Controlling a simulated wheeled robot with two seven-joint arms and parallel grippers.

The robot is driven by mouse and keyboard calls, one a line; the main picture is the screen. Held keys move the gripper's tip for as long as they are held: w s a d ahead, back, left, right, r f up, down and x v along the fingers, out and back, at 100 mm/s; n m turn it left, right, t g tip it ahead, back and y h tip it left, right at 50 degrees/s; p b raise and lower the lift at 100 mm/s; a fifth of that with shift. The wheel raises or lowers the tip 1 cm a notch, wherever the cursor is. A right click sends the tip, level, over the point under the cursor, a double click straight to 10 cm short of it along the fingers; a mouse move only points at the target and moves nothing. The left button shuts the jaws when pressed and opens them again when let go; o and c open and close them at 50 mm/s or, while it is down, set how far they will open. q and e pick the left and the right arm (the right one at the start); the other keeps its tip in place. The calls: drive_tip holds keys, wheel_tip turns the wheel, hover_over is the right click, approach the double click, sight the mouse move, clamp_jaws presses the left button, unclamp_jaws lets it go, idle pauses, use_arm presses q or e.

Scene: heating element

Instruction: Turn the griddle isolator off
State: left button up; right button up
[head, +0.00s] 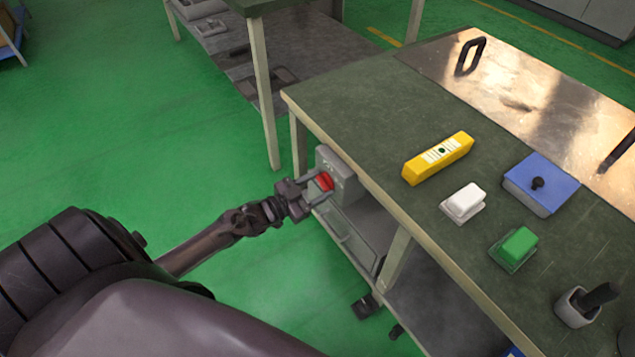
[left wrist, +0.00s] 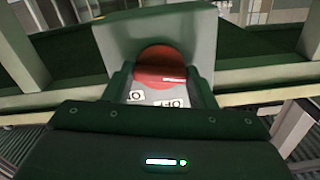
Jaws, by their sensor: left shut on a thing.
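The griddle isolator is a grey box (head: 340,172) with a red rotary knob (head: 325,181), fixed at the near left side of the workbench. My left gripper (head: 317,185) reaches it from the left and is shut on the red knob, one finger on each side. In the left wrist view the round red knob (left wrist: 161,62) sits between the two dark fingers, in front of the grey box (left wrist: 112,45). A small white mark shows at the knob's lower right. White labels below it, one reading like OFF (left wrist: 180,102), are partly hidden. My right gripper is out of view.
The workbench (head: 350,105) holds a metal griddle plate (head: 520,75) with a black handle, a yellow bar (head: 438,158), a white block (head: 463,202), a green block (head: 516,247), a blue box (head: 541,185) and a cup (head: 577,309). Green floor left of the bench is open.

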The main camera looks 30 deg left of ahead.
use_arm(q)
drive_tip(key=shift+n+p, duration=0.45)
drive_tip(key=shift+n, duration=0.75)
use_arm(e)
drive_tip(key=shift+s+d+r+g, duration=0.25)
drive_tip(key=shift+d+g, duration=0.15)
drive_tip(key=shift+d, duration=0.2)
use_arm(q)
drive_tip(key=shift+f, duration=0.1)
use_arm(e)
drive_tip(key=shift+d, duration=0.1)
use_arm(q)
drive_tip(key=o, duration=1)
drive_tip(key=p+v, duration=0.1)
drive_tip(key=v, duration=0.7)
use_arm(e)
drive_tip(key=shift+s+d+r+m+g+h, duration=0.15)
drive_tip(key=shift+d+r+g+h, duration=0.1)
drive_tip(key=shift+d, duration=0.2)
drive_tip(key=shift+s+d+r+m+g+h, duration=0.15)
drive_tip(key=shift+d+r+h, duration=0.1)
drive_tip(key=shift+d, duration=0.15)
use_arm(q)
drive_tip(key=shift+w, duration=0.1)
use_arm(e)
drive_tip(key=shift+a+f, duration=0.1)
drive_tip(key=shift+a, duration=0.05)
